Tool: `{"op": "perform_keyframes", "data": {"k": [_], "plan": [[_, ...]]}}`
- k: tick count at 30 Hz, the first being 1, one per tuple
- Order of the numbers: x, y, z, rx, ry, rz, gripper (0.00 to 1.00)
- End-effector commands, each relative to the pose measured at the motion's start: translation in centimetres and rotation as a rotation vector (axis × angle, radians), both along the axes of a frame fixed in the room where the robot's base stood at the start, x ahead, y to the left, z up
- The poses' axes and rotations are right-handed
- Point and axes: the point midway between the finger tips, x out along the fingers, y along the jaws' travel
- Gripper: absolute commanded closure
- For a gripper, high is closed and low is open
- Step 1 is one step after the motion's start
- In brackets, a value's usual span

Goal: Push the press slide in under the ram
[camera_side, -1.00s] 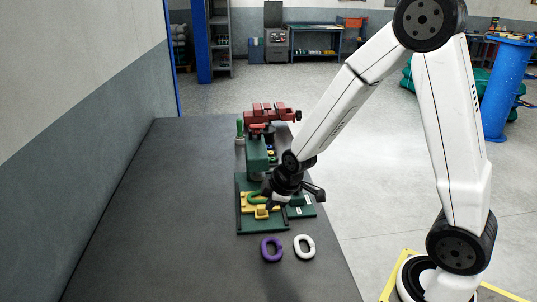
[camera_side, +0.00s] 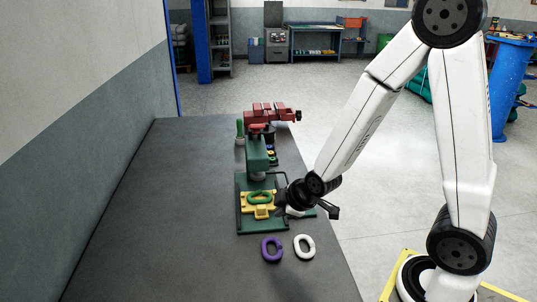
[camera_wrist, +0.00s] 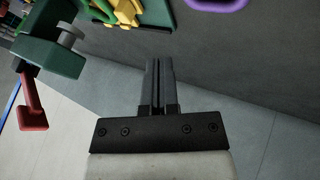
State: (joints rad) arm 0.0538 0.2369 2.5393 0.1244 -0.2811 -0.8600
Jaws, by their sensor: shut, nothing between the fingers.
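The yellow press slide (camera_side: 247,211) lies on the green base plate of the press (camera_side: 241,227), in front of the ram (camera_side: 257,176) and clear of it. A green link (camera_side: 260,193) rests on the slide. A yellow block stands at the slide's near end. In the wrist view the slide (camera_wrist: 125,14) and the grey ram (camera_wrist: 70,36) show at upper left. My gripper (camera_side: 281,205) is shut and empty, just right of the slide; its fingers (camera_wrist: 157,65) lie together in the wrist view. Whether it touches the base is not clear.
A purple link (camera_side: 264,250) and a white link (camera_side: 297,246) lie on the dark bench (camera_side: 150,230) in front of the press. A red vise-like fixture (camera_side: 270,112) stands behind it. The bench's left side is clear.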

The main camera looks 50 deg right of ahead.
Motion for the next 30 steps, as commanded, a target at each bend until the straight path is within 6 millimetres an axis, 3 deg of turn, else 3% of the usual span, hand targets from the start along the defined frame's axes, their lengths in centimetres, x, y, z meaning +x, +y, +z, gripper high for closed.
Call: {"op": "perform_keyframes", "data": {"k": [30], "plan": [[5.0,-0.6,-6.9,0.001,0.001,-0.002,1.0]]}}
